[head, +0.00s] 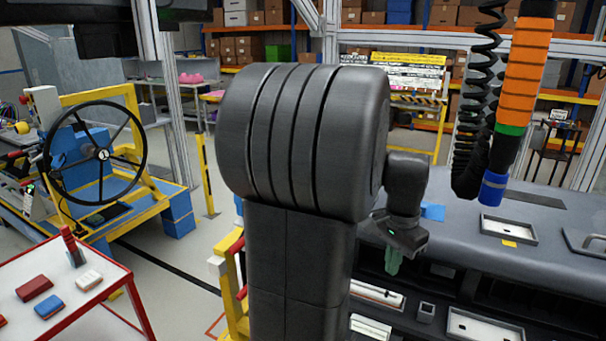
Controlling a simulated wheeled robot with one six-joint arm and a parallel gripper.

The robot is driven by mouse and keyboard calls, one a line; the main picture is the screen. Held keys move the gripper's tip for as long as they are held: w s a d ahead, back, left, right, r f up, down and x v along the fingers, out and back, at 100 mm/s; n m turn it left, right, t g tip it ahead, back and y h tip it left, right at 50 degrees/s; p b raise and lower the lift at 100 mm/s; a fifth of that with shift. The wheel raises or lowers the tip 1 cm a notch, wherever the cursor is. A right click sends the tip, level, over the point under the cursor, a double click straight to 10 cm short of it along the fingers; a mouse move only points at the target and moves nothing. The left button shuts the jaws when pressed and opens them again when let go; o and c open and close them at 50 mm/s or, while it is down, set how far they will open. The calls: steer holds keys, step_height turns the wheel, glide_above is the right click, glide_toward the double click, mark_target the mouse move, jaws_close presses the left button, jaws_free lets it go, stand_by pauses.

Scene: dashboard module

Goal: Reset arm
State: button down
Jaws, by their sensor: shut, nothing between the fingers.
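My gripper (392,264) hangs from the end of my dark arm, right of the middle of the head view. Its greenish fingers point down and are shut with nothing between them. My large arm link fills the centre of the view and hides much behind it. The grey dashboard module (470,232) stretches to the right. The gripper shows in front of the dashboard's left part; I cannot tell whether they touch.
An orange and black hanging tool (521,75) with a coiled black cable (484,70) is at the upper right. A white table with a red edge (112,262) stands lower left with several small blocks. A steering wheel rig (95,153) stands at left. Bare floor (170,275) shows between.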

mark_target(387, 294)
step_height(387, 294, down, 7)
steer(key=b, duration=0.5)
steer(key=shift+b, duration=0.3)
steer(key=shift+r, duration=0.15)
steer(key=shift+r, duration=0.15)
step_height(387, 294, up, 8)
steer(key=p, duration=0.7)
step_height(387, 294, down, 9)
steer(key=b, duration=0.7)
step_height(387, 294, up, 9)
steer(key=p, duration=0.6)
steer(key=shift+r+p, duration=0.2)
steer(key=shift+p, duration=0.15)
steer(key=shift+f, duration=0.1)
